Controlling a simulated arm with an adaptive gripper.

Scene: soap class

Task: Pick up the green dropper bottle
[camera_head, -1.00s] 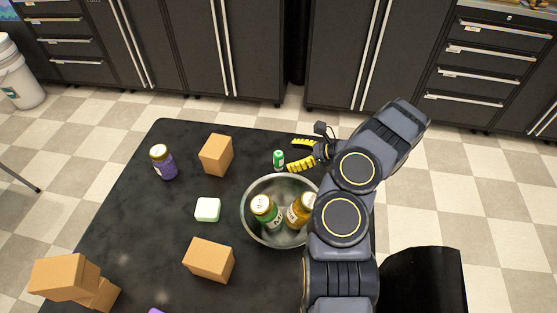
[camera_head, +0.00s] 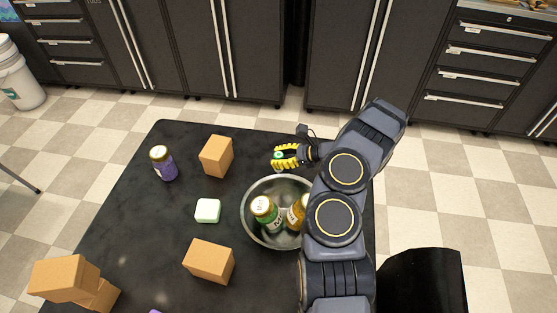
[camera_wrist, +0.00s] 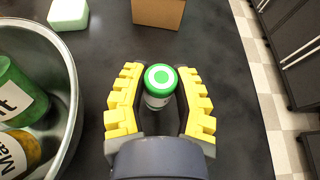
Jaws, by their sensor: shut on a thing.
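The green dropper bottle (camera_wrist: 160,82) has a green cap with a white ring and a pale body, and stands upright between my yellow fingers in the wrist view. In the head view only a bit of the bottle (camera_head: 279,155) shows, as the fingers hide most of it. My gripper (camera_head: 280,156) is shut on the bottle, just behind the metal bowl. In the wrist view my gripper (camera_wrist: 160,95) has one finger on each side of the bottle. I cannot tell if the bottle's base touches the table.
A metal bowl (camera_head: 248,228) holding a green jar (camera_head: 265,212) and a yellow jar (camera_head: 297,212) stands close by. A cardboard box (camera_head: 216,156), a purple jar (camera_head: 163,163), a pale soap bar (camera_head: 208,210) and another box (camera_head: 209,261) are on the black table (camera_head: 150,225).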

